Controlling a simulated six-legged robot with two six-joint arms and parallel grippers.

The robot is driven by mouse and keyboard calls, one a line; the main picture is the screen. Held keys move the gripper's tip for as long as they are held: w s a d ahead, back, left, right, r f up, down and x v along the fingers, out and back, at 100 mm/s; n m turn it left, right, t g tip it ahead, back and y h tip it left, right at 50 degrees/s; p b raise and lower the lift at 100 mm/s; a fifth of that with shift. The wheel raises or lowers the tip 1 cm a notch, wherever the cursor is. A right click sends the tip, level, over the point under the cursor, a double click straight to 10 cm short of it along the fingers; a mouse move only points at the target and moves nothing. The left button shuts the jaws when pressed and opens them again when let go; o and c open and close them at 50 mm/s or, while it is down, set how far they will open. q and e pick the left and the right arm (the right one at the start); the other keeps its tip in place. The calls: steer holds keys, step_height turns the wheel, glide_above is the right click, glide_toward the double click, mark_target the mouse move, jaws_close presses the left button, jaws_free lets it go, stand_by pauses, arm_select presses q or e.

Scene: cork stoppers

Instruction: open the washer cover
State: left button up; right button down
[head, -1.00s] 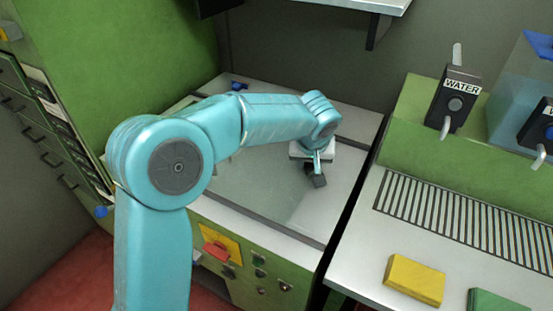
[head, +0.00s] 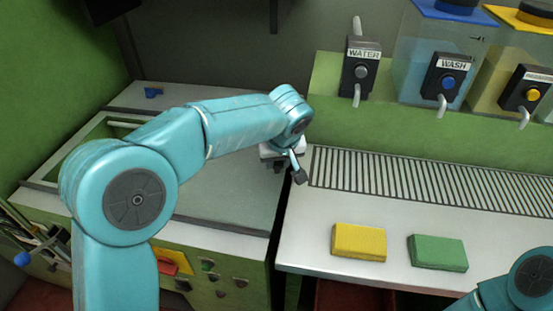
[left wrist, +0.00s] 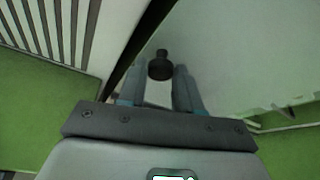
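The washer cover (head: 225,190) is a pale grey, slightly see-through panel on top of the green washer at the left of the head view. It fills much of the left wrist view (left wrist: 230,60). A small black knob (left wrist: 160,65) shows between my left fingertips in that view. My left gripper (head: 286,170) is over the right side of the cover, pointing down. Its two fingers (left wrist: 160,85) stand apart, with thin gaps beside the knob; I see no clear contact. My forearm hides part of the cover. My right gripper is out of frame.
A green strip, possibly an opening, shows at the cover's left end. Right of the washer, across a dark gap, a counter holds a slatted drain (head: 420,185), a yellow sponge (head: 359,242) and a green sponge (head: 437,252). Dispensers, including the water tap (head: 361,72), stand behind.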

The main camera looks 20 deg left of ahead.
arm_select(q)
steer(key=shift+o, duration=1.4)
steer(key=p+v, duration=0.2)
steer(key=v, duration=1.4)
steer(key=shift+s+r, duration=0.1)
steer(key=shift+s, duration=0.05)
